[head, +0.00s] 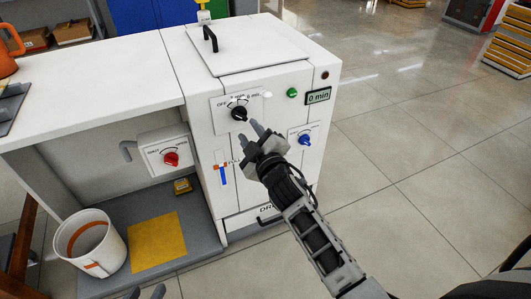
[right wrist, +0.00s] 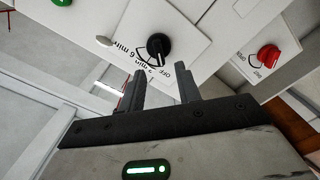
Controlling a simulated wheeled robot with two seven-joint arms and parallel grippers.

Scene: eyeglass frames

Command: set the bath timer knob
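The black timer knob (head: 239,113) sits on a white plate on the front of the white cabinet, with OFF and minute marks around it. It also shows in the right wrist view (right wrist: 158,46), its white pointer line partly visible. The small display (head: 318,96) reads 0 min. My right gripper (head: 251,138) is open and empty in front of the knob, a little below and right of it in the head view. In the right wrist view its two fingers (right wrist: 160,88) stand apart, with the knob beyond their tips.
A red knob (head: 171,159) is to the left and a blue knob (head: 305,140) to the right. A green button (head: 292,93) is by the display. A white bucket (head: 112,252) and yellow mat (head: 158,242) are lower left.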

